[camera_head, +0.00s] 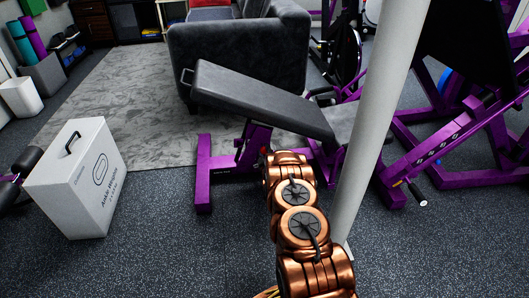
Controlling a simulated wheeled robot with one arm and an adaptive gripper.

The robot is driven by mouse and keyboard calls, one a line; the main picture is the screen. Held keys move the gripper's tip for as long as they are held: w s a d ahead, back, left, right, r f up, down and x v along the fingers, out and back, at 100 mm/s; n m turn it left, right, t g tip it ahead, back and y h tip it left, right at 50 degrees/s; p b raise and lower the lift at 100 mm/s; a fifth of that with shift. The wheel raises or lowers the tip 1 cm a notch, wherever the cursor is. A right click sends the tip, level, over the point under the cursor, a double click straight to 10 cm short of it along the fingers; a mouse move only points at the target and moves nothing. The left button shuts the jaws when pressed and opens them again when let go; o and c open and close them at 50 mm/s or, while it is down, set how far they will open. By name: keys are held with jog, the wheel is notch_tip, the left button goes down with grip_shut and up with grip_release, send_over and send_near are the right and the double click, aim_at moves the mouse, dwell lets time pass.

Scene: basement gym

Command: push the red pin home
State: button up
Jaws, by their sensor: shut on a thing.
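A small red spot (239,151), which may be the red pin, shows low on the purple post under the black adjustable bench (258,97). It is too small to tell how far in it sits. My copper arm reaches up from the bottom of the view and ends just right of that post. My gripper is hidden behind the arm's own links, so its fingers and anything between them do not show. The bench's back pad is tilted, higher at its left end. The purple foot (203,175) stands on the floor to the left.
A pale round pillar (375,105) rises close to my arm's right side. A purple weight machine (455,130) fills the right. A white box (77,180) stands on the floor at left. A dark sofa (238,52) is behind the bench. The speckled floor between box and bench is clear.

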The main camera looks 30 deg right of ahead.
grip_shut()
jog(key=shift+w, duration=0.1)
jog(key=shift+p+x, duration=0.75)
jog(key=shift+x, duration=0.35)
jog(key=shift+r, duration=0.1)
jog(key=o, duration=1)
grip_release()
jog(key=shift+o, duration=0.2)
